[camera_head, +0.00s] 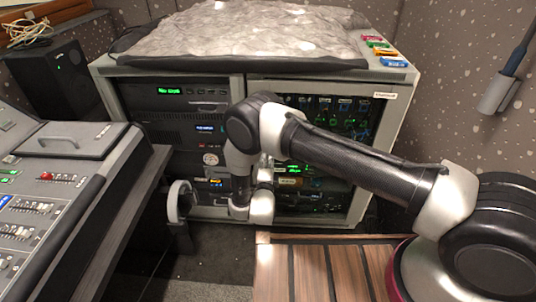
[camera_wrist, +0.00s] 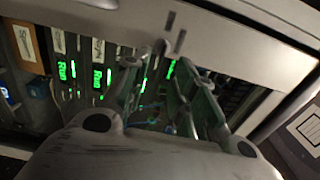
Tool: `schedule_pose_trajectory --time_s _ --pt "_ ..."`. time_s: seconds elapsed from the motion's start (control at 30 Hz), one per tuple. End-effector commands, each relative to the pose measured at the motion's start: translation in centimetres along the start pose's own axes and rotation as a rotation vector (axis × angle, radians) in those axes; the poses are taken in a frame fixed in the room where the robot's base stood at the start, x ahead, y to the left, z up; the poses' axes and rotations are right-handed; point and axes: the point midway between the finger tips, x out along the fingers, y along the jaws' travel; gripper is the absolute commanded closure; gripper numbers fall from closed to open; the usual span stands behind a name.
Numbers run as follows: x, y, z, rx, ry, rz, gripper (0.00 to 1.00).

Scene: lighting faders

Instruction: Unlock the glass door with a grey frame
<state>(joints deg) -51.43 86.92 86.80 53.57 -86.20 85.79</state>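The glass door with a grey frame (camera_head: 320,88) is on the right half of the equipment rack and looks closed. My arm covers part of it. In the wrist view its grey frame (camera_wrist: 235,50) runs slantwise across the top, with lit equipment behind the glass. A small grey knob-like part (camera_wrist: 160,48) and dark slots (camera_wrist: 180,41) show on the frame, just beyond my fingertips; I cannot tell whether it is locked. My gripper (camera_wrist: 158,70) is open, its fingers apart with nothing seen between them. In the head view I cannot make the fingers out.
The rack's left half holds panels with green displays (camera_head: 170,91). A lighting desk (camera_head: 60,190) stands at left, with a black speaker (camera_head: 50,80) behind it. A slatted wooden surface (camera_head: 310,270) lies in front. A crumpled grey cover (camera_head: 240,35) lies on the rack top.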

Motion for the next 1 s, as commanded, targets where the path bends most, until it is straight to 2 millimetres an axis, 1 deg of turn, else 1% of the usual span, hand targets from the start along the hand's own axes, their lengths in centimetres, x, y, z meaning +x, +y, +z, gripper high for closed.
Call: schedule_pose_trajectory --time_s 0.03,0.13,0.2,0.33,0.5,0.87,0.97,1.0 --pt "-1.2 0.0 0.1 -0.002 -0.004 0.001 0.73" --pt "-3.3 0.0 0.1 -0.002 -0.003 0.001 0.73" --pt "-4.4 0.0 0.1 -0.001 -0.002 0.000 0.73" --pt "-5.8 0.0 0.0 -0.001 -0.001 0.000 0.73" --pt "-6.3 0.0 -0.1 0.001 0.001 0.000 0.73" --pt "-6.2 0.0 -0.1 0.000 0.001 0.000 0.73" --pt "-6.2 0.0 -0.1 -0.030 0.001 0.001 0.73" --pt "-6.2 0.6 -0.1 -0.067 0.000 0.023 0.73"
